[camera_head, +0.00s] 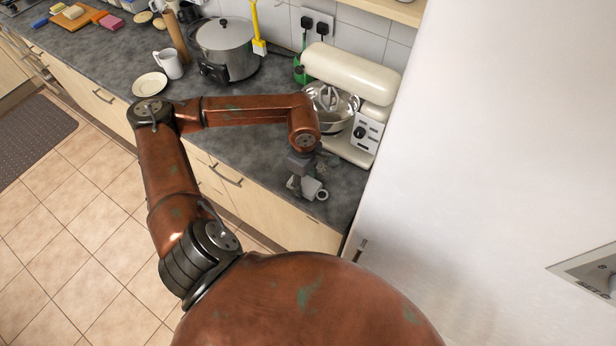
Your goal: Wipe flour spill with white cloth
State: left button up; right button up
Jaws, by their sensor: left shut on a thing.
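My left gripper (308,187) is low over the right end of the grey worktop, in front of the stand mixer. It points down and is shut on a small pale piece (311,187) that looks like the white cloth, mostly hidden by the fingers. I cannot tell whether it touches the worktop. No flour spill can be made out; my arm and gripper cover part of the surface. My right gripper is not in view.
The cream stand mixer (350,75) with its steel bowl (345,117) stands just behind my gripper. A large pot (228,45), white mug (169,64) and plate (149,84) stand farther left. A tall white surface (490,150) bounds the worktop (245,155) at right.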

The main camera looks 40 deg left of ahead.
aim_at(304, 184)
pick_arm(q)
jog(key=shift+s+f, duration=0.3)
jog(key=shift+s, duration=0.1)
jog(key=shift+w+r+p, duration=0.2)
jog(key=shift+r+p, duration=1.3)
jog(key=shift+r, duration=1.7)
jog(key=shift+r, duration=0.1)
jog(key=shift+r+p, duration=0.5)
jog(key=shift+r, duration=0.95)
